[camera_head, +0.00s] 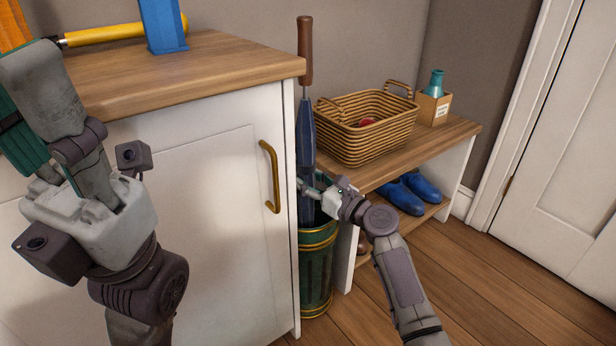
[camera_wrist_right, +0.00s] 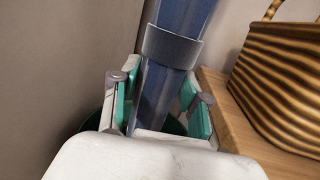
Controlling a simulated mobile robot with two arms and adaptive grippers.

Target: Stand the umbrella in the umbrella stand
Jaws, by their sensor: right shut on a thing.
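The umbrella (camera_head: 307,135) is dark blue with a brown handle. It stands nearly upright beside the white cabinet, handle up. Its lower part runs down into the mouth of the green umbrella stand (camera_head: 316,272), which has gold bands. How deep the tip reaches is hidden. My right gripper (camera_head: 317,190) is shut on the umbrella just above the stand. In the right wrist view the umbrella (camera_wrist_right: 172,75), with a grey band, passes between the teal finger pads, and the stand's dark green rim shows below. My left gripper (camera_head: 85,200) is at the left; its fingers are unclear.
The white cabinet (camera_head: 205,215) with a wooden top and brass handle stands close left of the stand. A wooden bench (camera_head: 455,135) at the right carries a wicker basket (camera_head: 368,138) and a box with a teal bottle (camera_head: 435,100). Blue shoes (camera_head: 405,193) sit below. Floor at right is clear.

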